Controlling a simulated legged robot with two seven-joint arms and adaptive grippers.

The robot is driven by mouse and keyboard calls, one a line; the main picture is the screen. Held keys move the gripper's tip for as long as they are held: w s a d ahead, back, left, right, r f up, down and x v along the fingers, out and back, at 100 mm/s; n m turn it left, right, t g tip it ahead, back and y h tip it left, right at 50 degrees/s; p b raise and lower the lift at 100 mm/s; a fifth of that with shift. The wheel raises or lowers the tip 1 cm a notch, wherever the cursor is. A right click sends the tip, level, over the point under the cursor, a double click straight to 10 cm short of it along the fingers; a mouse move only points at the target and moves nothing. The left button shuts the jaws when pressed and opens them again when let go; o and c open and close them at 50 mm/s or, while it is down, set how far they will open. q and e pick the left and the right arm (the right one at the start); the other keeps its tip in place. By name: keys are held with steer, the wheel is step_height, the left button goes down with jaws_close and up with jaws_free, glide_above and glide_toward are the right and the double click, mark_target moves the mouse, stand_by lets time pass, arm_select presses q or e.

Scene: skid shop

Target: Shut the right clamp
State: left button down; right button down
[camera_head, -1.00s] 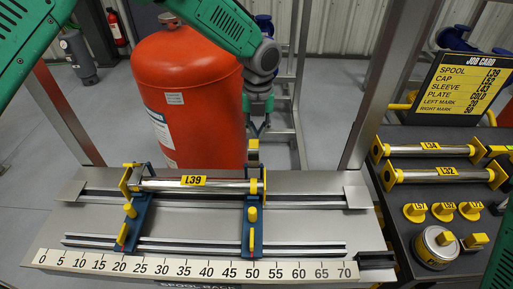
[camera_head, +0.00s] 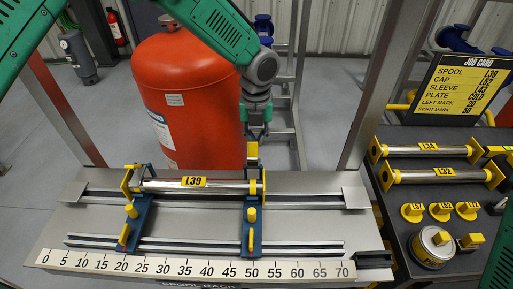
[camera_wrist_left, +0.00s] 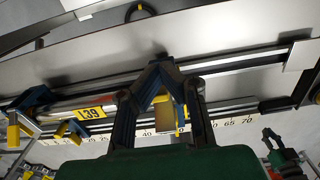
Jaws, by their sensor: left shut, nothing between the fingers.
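The right clamp (camera_head: 251,229) is a blue stand with yellow parts near mark 50 of the scale. Its yellow upper piece (camera_head: 253,152) stands upright above the rail. The left clamp (camera_head: 134,224) stands near mark 20. The spool L39 (camera_head: 215,185) lies across both. My left gripper (camera_head: 255,136) is shut and empty, pointing down right at the top of the yellow piece; I cannot tell if they touch. In the left wrist view its fingers (camera_wrist_left: 160,68) meet in front of the yellow piece (camera_wrist_left: 172,113).
An orange tank (camera_head: 190,95) stands behind the rack (camera_head: 320,225). A dark table (camera_head: 400,215) at right holds spools L34 and L52 (camera_head: 430,174), several yellow caps (camera_head: 440,211) and the job card (camera_head: 465,88). The rack right of the clamp is clear.

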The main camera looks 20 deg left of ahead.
mark_target(254, 150)
arm_select(q)
steer(key=shift+s+d+p, duration=0.15)
steer(key=shift+s+p, duration=0.35)
steer(key=shift+s, duration=0.85)
arm_select(e)
steer(key=shift+a+r, duration=0.15)
steer(key=shift+r, duration=0.4)
arm_select(q)
steer(key=shift+s+a+f, duration=0.1)
steer(key=shift+a, duration=0.15)
arm_select(e)
steer(key=shift+a+r, duration=0.1)
steer(key=shift+a, duration=0.1)
arm_select(q)
steer(key=shift+s+d, duration=0.25)
steer(key=shift+s, duration=0.3)
steer(key=shift+d, duration=0.1)
arm_select(e)
steer(key=shift+d+r, duration=0.15)
arm_select(q)
steer(key=shift+p, duration=0.3)
